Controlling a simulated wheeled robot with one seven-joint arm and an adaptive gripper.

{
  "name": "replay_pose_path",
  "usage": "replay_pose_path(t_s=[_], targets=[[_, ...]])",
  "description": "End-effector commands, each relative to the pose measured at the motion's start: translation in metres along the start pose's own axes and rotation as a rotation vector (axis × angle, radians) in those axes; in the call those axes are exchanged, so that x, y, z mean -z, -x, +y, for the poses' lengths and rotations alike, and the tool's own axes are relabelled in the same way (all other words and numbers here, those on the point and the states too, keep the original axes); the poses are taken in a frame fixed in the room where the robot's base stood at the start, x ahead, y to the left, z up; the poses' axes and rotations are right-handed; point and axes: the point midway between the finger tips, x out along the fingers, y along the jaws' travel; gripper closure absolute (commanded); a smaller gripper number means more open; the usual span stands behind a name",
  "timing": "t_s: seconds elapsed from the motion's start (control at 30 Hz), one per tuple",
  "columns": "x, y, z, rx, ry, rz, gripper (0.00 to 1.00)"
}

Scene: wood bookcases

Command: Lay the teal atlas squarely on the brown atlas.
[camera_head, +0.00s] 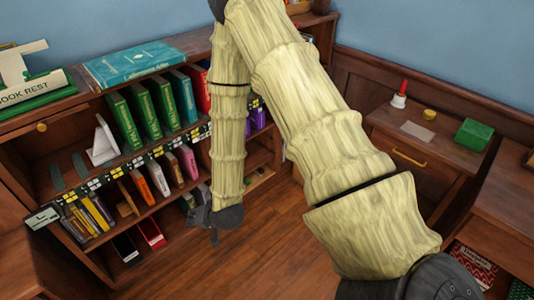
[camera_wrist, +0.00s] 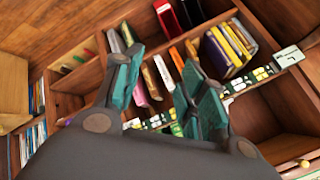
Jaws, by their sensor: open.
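The teal atlas (camera_head: 135,63) lies flat on top of the bookcase, with its cover up, in the head view. I cannot make out a brown atlas in either view. My gripper (camera_head: 215,235) hangs low in front of the bookcase, well below the teal atlas and apart from it. In the wrist view my gripper (camera_wrist: 162,62) has its two teal-padded fingers spread, with nothing held between them. Shelved books show beyond the fingers, and the teal atlas is not seen there.
A book rest (camera_head: 35,90) stands left of the teal atlas. Green books (camera_head: 142,110) and a white bookend (camera_head: 103,142) fill the upper shelf. A side table (camera_head: 420,150) at right holds a bell (camera_head: 399,98) and a green box (camera_head: 473,134). The wooden floor (camera_head: 270,240) is clear.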

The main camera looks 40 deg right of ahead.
Motion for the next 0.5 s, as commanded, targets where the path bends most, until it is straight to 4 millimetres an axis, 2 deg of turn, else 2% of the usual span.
replay_pose_path(t_s=[0.03,0.1,0.17,0.3,0.4,0.5], targets=[[-0.032,0.001,0.027,-0.056,0.065,-0.061,0.59],[-0.07,0.006,0.059,-0.122,0.155,-0.143,0.59],[-0.101,0.013,0.088,-0.176,0.231,-0.215,0.59],[-0.166,0.041,0.148,-0.279,0.399,-0.388,0.59],[-0.201,0.063,0.182,-0.329,0.496,-0.497,0.59],[-0.224,0.082,0.205,-0.36,0.565,-0.578,0.59]])
